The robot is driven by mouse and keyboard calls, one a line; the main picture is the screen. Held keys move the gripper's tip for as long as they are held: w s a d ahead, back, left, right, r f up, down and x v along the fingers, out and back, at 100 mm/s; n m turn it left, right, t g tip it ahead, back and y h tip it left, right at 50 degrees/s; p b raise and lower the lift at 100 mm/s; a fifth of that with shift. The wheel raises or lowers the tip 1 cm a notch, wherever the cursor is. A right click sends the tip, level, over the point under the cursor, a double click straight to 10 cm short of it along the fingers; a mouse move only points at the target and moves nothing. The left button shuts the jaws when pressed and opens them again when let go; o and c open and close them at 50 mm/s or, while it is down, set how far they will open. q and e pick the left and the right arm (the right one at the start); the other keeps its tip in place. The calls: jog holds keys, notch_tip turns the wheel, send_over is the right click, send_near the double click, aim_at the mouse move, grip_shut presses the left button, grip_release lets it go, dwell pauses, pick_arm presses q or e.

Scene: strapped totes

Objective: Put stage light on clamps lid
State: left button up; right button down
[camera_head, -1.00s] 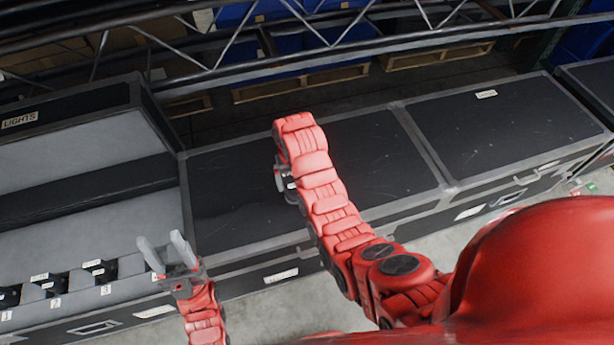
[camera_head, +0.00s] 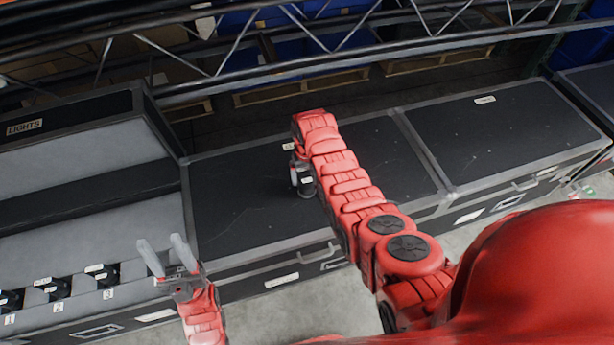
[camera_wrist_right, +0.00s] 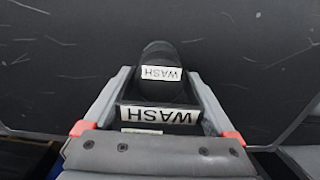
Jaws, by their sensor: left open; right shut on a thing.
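The stage light (camera_head: 304,184) is small and black with a white tag. In the right wrist view the stage light (camera_wrist_right: 158,82) carries WASH labels and sits between the fingers of my right gripper (camera_wrist_right: 160,100). My right gripper (camera_head: 300,172), partly hidden by its own arm, is shut on the light over the black lid (camera_head: 235,205) of the middle case. I cannot tell whether the light touches the lid. My left gripper (camera_head: 163,257) is open and empty near the open case.
The open case marked LIGHTS (camera_head: 24,127) stands at left, with several black lights (camera_head: 58,288) in numbered slots along its front. Another black lid (camera_head: 505,130) lies to the right, mostly clear. A metal truss (camera_head: 330,60) runs behind the cases.

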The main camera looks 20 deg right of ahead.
jog(key=shift+f, duration=0.35)
jog(key=shift+f, duration=0.2)
grip_release()
jog(key=shift+r, duration=0.1)
